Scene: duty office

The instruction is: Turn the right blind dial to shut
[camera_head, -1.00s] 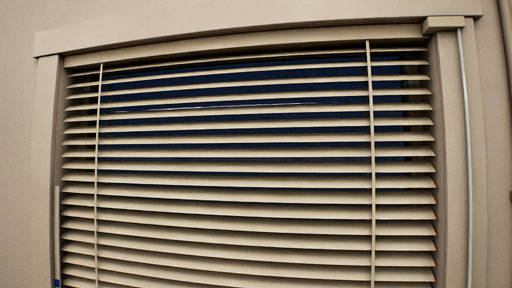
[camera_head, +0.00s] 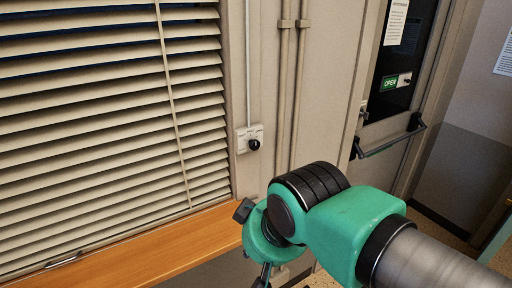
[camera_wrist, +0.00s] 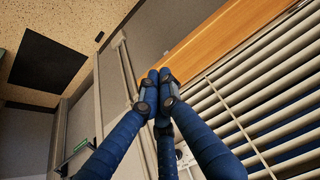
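The right blind dial (camera_head: 254,143) is a black knob on a small white plate on the wall, just right of the blind, at the foot of a thin white conduit. The blind (camera_head: 90,120) has cream slats tilted with dark gaps between them. In the wrist view a small pale plate (camera_wrist: 184,158), probably the dial's, is partly hidden behind a finger. My gripper (camera_wrist: 159,78) has blue fingers whose tips are together, with nothing visible between them. In the head view my wrist is below the dial and apart from it; the fingers are mostly hidden.
A wooden sill (camera_head: 150,248) runs below the blind and juts out. Two vertical pipes (camera_head: 282,100) stand right of the dial. A door with a push bar (camera_head: 390,143) and a green OPEN sign (camera_head: 389,84) is further right. The wall around the dial is clear.

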